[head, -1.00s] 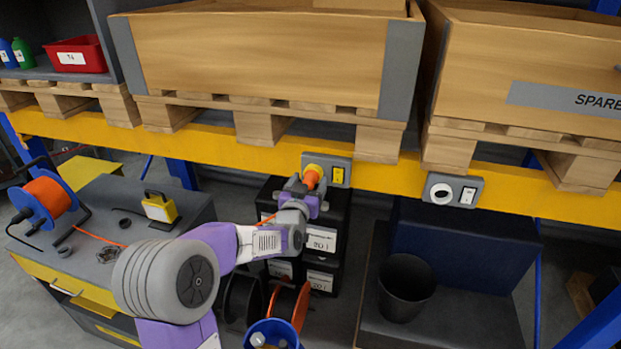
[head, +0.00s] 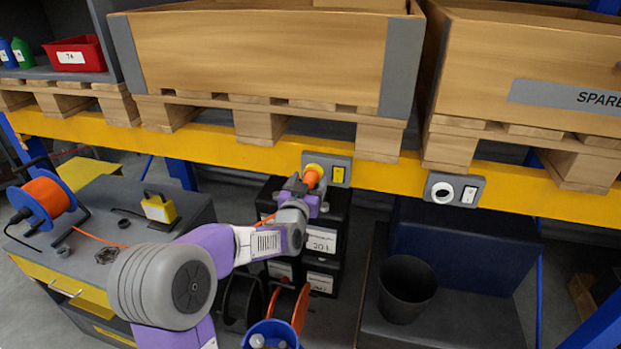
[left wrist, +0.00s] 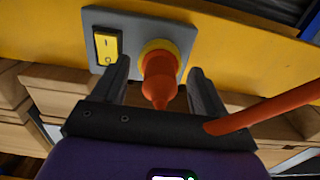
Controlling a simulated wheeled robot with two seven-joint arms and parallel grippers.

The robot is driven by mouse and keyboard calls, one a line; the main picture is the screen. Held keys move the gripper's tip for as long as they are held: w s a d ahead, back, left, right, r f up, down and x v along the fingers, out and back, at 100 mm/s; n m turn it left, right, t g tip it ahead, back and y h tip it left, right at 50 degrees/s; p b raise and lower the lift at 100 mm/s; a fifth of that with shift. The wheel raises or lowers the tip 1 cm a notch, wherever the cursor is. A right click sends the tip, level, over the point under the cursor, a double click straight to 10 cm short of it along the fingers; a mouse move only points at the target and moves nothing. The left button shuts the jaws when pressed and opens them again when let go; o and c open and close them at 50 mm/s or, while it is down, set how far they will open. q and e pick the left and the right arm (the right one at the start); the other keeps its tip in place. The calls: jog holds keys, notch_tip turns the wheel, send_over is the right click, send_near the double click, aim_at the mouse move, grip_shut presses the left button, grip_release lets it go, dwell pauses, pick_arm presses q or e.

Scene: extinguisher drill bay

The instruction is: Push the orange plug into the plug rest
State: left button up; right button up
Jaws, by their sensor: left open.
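The orange plug (head: 312,176) is at the yellow-ringed round opening of a grey plate (head: 342,160) on the yellow shelf beam. In the left wrist view the plug (left wrist: 160,77) points into the yellow ring (left wrist: 160,47), its front end hidden inside the ring. How deep it sits I cannot tell. My left gripper (head: 307,189) is at the plug. In the left wrist view its fingers (left wrist: 158,72) are open, one on each side of the plug, with gaps between. An orange cable (left wrist: 265,111) runs off to the right there. My right gripper is not in view.
A yellow switch (left wrist: 107,46) sits beside the yellow ring. A second grey plate (head: 467,190) with a white ring (head: 442,193) is further right on the beam. Wooden crates on pallets stand above. A cable reel (head: 44,200) is on the bench at left; a dark bin (head: 406,290) stands below.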

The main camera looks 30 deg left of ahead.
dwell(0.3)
pick_arm(q)
grip_shut()
dwell(0.3)
jog(key=shift+s+f, duration=0.1)
jog(key=shift+s, duration=0.05)
jog(key=shift+s+d+b, duration=0.1)
jog(key=shift+s+b, duration=0.05)
jog(key=shift+b, duration=0.15)
jog(key=shift+b+v, duration=0.85)
jog(key=shift+v, duration=1.85)
